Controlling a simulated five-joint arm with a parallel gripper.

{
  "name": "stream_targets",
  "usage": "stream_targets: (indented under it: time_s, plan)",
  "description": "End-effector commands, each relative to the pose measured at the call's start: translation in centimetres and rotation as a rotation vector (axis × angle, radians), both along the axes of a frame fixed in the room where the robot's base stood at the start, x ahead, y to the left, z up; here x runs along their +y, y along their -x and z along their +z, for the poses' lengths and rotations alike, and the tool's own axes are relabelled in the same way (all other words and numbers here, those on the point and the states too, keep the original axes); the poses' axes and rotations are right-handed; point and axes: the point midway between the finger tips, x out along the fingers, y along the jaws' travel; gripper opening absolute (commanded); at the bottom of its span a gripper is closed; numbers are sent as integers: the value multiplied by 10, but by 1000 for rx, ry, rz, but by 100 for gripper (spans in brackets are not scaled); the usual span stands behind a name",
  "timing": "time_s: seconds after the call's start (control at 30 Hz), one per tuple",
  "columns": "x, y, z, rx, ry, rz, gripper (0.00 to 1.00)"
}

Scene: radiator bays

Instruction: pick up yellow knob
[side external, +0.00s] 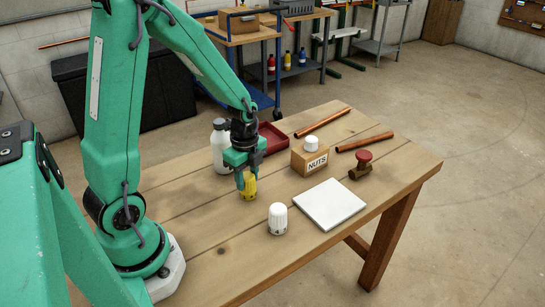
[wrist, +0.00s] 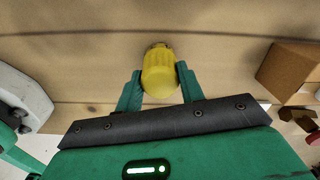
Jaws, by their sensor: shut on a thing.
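The yellow knob (side external: 248,188) is between the fingers of my gripper (side external: 242,183), on or just above the wooden table; I cannot tell whether it touches the wood. In the wrist view the yellow knob (wrist: 159,75) sits between the two green fingers of my gripper (wrist: 159,80), one finger against each side. My gripper is shut on it. The fingers hide part of the knob's sides.
A white knob (side external: 278,218) stands in front, beside a white tile (side external: 330,204). A NUTS box (side external: 310,159) with a white cap, a red-handled valve (side external: 361,166), copper pipes (side external: 364,141), a white bottle (side external: 220,147) and a red tray (side external: 272,138) stand behind.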

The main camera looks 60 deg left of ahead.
Motion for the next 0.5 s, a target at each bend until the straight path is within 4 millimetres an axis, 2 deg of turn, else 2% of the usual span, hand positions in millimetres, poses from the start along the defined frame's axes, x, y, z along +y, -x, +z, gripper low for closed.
stream_targets:
  time_s: [0.27, 0.5]
  plan:
    - [0, -1, 6, -3, -1, 0, 13]
    - [0, -1, 25, -5, -1, 0, 13]
